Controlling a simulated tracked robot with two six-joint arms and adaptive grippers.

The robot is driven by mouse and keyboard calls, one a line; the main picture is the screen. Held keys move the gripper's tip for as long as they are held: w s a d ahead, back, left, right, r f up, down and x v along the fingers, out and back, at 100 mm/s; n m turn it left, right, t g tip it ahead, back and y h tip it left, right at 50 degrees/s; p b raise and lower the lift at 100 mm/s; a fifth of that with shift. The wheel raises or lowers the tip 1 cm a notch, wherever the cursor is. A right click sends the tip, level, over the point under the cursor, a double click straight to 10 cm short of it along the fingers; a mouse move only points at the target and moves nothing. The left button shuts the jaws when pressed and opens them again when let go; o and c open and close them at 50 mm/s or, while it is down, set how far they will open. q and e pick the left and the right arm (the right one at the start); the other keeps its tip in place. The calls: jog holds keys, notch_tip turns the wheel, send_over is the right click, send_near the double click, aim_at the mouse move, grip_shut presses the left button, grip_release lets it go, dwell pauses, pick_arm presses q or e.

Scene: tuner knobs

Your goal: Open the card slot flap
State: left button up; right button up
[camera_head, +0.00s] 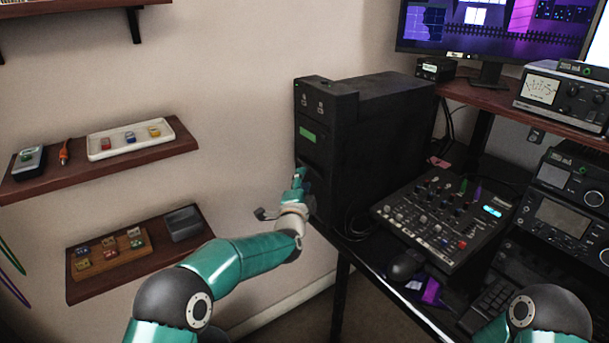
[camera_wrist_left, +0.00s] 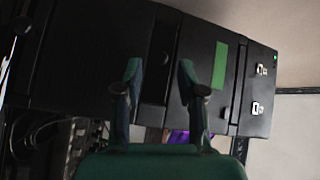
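The black computer tower (camera_head: 385,110) stands at the desk's left end. Its front has a green label (camera_head: 308,134), which also shows in the left wrist view (camera_wrist_left: 220,67). I cannot clearly pick out the card slot flap. Dark front panels (camera_wrist_left: 168,45) show beyond my fingers, but their seams are hard to read. My left gripper (camera_head: 299,175) is at the lower front of the tower, below the label. In the left wrist view its two fingers (camera_wrist_left: 160,75) stand apart with nothing between them. Contact with the tower cannot be told. My right gripper is out of view.
A mixer (camera_head: 440,220) sits right of the tower, with radio units (camera_head: 565,220) beyond it. Wall shelves hold a white tray (camera_head: 130,138), a wooden card holder (camera_head: 108,255) and a grey box (camera_head: 184,223). The space between shelves and tower is free apart from my left arm.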

pick_arm(q)
jog(key=shift+w+d, duration=0.15)
jog(key=shift+w, duration=1.2)
